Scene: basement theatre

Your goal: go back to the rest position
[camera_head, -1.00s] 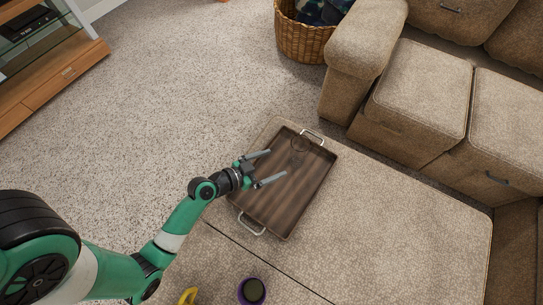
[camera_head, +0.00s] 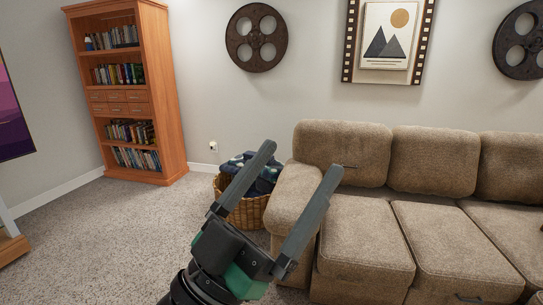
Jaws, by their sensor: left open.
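My left gripper (camera_head: 296,180) is raised in the lower middle of the head view, close to the camera. Its two grey fingers are spread apart and nothing is between them. It appears in front of the wicker basket and the left arm of the sofa. My right gripper is not in view.
A brown sectional sofa (camera_head: 360,245) fills the right side. A wicker basket (camera_head: 247,213) with dark blankets (camera_head: 268,172) stands beside it. A wooden bookcase (camera_head: 166,95) stands at the back left. Carpet (camera_head: 110,235) is clear at left. Film-reel decorations (camera_head: 257,38) hang on the wall.

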